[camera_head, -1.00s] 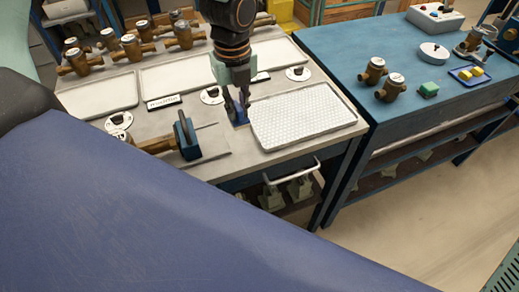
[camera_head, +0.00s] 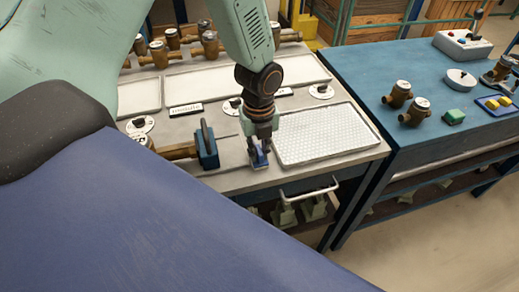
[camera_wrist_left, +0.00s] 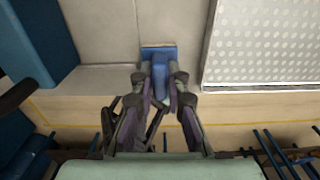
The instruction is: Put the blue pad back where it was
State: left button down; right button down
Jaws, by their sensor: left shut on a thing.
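The blue pad (camera_head: 257,160) is at the front of the grey bench (camera_head: 225,178), just left of the white perforated tray (camera_head: 325,135). My left gripper (camera_head: 257,149) points down and is shut on the blue pad. In the left wrist view, the pad's blue block and flat base (camera_wrist_left: 160,52) show between the two fingertips (camera_wrist_left: 164,75). The fingers hide part of it. I cannot tell whether the pad touches the bench top. My right gripper is not in view.
A blue clamp (camera_head: 207,146) with a brass meter stands left of the gripper. Round labelled discs and white trays lie behind.

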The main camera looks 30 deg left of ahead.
aim_at(261, 150)
pick_arm(q)
jog(key=shift+d+r, duration=0.1)
jog(key=shift+d, duration=0.1)
jog(key=shift+w+f, duration=0.2)
jog(key=c, duration=1.7)
grip_release()
jog(key=o, duration=0.4)
jog(key=shift+s+a, duration=0.1)
jog(key=shift+s, duration=0.05)
jog(key=shift+c, duration=0.2)
notch_tip(261, 150, up, 12)
jog(key=shift+r+p, duration=0.2)
jog(key=shift+p, duration=0.2)
